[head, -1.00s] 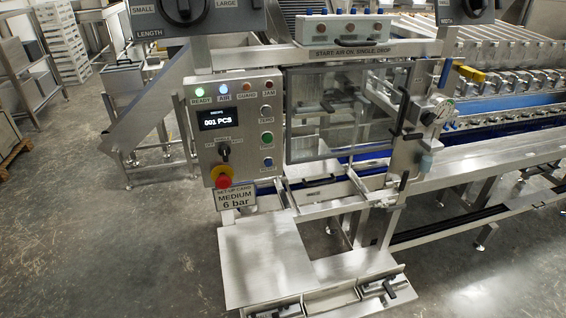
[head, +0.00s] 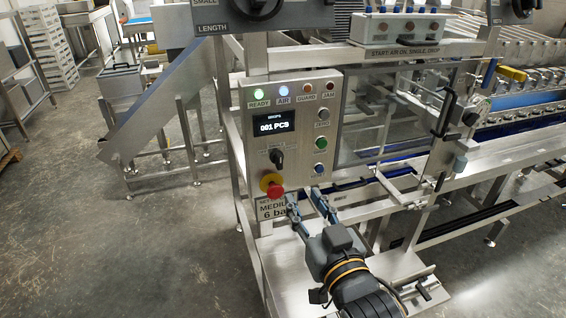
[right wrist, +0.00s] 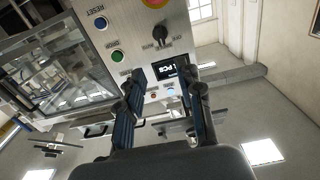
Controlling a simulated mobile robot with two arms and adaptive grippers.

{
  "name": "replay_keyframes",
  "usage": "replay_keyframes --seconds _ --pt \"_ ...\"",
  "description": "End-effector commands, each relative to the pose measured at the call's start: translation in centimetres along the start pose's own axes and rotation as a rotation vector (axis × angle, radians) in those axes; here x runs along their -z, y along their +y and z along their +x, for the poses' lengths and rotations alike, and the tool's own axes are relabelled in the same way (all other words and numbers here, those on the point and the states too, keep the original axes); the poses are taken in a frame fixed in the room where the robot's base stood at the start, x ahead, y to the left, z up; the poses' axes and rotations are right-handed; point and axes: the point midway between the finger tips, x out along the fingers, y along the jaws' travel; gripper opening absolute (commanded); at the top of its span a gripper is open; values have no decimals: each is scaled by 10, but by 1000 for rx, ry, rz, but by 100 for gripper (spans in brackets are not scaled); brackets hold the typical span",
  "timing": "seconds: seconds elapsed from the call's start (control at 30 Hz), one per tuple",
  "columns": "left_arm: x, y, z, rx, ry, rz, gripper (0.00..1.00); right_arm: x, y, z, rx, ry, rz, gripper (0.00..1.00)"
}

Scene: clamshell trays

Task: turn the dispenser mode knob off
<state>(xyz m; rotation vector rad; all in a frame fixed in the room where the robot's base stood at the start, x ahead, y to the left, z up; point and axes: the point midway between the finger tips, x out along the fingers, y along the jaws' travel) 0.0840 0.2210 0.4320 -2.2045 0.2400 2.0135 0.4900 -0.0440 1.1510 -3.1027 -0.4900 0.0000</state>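The mode knob (head: 277,158) is a small black knob on the grey control panel, below the display and above the red emergency stop. Its handle stands roughly upright in the head view; which label it points at is too small to tell. In the right wrist view the knob (right wrist: 160,36) shows beyond the fingertips, with the panel turned upside down. My right gripper (head: 304,195) is open and empty, in front of the panel's lower edge, below and right of the knob, apart from it. It also shows in the right wrist view (right wrist: 165,78). My left gripper is not in view.
The red emergency stop (head: 275,191) on its yellow base sits just below the knob. The display (head: 273,123) reads 001 PCS. Several buttons, including a green one (head: 321,143), line the panel's right side. READY and AIR lamps are lit. A setup card (head: 270,208) hangs below.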

Motion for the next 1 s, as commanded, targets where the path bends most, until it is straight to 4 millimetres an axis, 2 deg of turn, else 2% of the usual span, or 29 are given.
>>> replay_keyframes --seconds 0.17,0.3,0.6,0.8,1.0 --pt "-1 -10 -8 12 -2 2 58 4 -1 25 1 3 0 36" --pt "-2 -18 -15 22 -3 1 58 4 -1 55 1 2 1 36" --pt "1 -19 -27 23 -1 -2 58 3 -1 113 1 1 1 36" --pt "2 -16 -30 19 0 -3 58 1 0 132 1 1 1 36" --pt "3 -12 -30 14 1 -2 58 0 0 135 1 1 1 36"
